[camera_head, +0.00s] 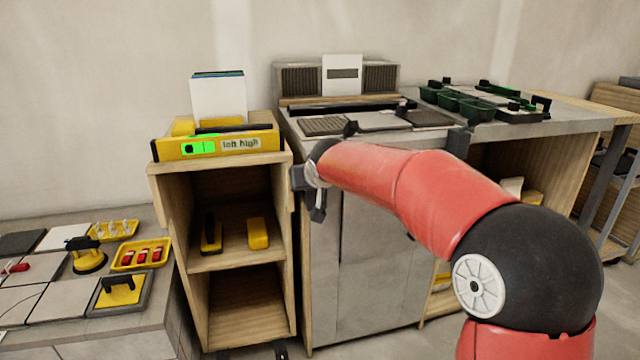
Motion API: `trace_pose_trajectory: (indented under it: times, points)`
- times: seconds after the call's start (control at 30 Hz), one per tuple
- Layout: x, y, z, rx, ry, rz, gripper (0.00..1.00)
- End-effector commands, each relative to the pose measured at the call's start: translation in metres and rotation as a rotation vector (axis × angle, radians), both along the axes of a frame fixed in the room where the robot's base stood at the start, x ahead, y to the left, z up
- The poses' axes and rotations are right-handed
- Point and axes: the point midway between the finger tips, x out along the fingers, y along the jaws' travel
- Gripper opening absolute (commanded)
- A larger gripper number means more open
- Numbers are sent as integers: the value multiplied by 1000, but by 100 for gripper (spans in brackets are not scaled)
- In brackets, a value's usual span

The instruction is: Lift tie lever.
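I cannot pick out the tie lever for certain. A small red piece (14,268) lies on the light tiles (60,297) at the lower left. My gripper (315,208) hangs in front of the grey cabinet, just right of the wooden shelf unit. It is dark and small in the view, and its finger gap is unclear. I see nothing held in it. My red arm hides part of the cabinet front.
A yellow level (215,145) with a green display and a "left high" label lies on the shelf unit (230,262). Yellow tools (257,233) stand inside. A yellow suction lifter (88,255) and yellow trays (140,254) sit on the low left table. Green bins (470,107) stand on the bench (575,120).

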Motion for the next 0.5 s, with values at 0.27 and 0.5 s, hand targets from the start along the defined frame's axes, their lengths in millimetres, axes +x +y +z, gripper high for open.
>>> trace_pose_trajectory:
  times: [0.27, 0.5]
  points:
    - [1, 2, 0, -5, 18, 1, 0]
    - [1, 2, 0, -5, 16, 1, 21]
